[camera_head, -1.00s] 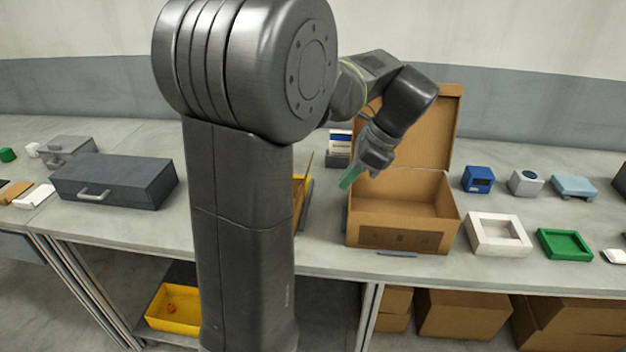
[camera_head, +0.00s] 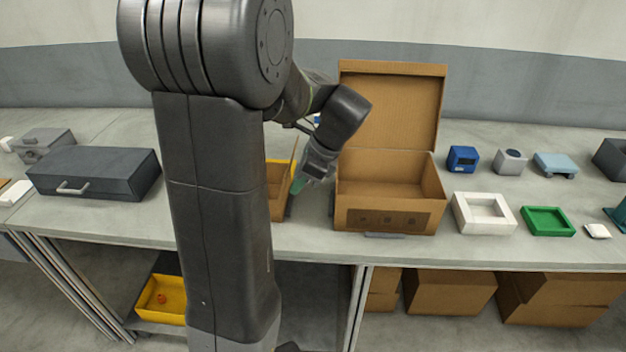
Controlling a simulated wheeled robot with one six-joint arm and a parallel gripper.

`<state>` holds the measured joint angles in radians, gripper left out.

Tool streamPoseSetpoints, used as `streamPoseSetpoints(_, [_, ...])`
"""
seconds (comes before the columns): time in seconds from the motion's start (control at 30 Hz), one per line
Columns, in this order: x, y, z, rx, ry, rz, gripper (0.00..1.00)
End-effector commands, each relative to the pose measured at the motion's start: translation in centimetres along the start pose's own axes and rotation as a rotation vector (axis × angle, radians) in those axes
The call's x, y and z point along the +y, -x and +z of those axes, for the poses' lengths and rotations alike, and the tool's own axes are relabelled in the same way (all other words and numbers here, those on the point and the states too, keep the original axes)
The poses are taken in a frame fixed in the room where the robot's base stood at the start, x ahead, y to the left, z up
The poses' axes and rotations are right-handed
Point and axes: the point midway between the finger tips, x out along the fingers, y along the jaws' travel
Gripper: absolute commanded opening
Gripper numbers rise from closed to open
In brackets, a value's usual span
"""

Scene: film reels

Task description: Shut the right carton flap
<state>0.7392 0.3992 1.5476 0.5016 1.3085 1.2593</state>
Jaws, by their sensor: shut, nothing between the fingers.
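A brown carton (camera_head: 276,204) stands on the bench, mostly hidden behind my arm. A thin brown flap (camera_head: 294,156) stands steeply upright at its right side. My gripper (camera_head: 297,187), with green fingertips, is shut and empty. It points down just right of this flap, in the gap before the large box. I cannot tell whether it touches the flap. A larger brown box (camera_head: 390,218) is to the right, with its hinged lid (camera_head: 392,105) raised at the back.
A white tray (camera_head: 464,222), a green tray (camera_head: 548,221) and a blue block (camera_head: 463,158) lie right of the large box. A dark drawer unit (camera_head: 95,172) is at the left. A yellow bin (camera_head: 160,299) sits on the shelf below.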

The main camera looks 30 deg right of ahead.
Motion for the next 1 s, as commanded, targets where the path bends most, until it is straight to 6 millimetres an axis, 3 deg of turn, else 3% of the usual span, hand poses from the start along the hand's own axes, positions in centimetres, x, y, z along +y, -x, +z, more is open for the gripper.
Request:
streamPoseSetpoints(0.57, [0.0, -0.1, 0.8, 0.009, 0.0, 0.001, 0.0])
streamPoseSetpoints(1.0, [0.1, -0.1, 1.3, 0.133, 0.002, 0.002, 0.0])
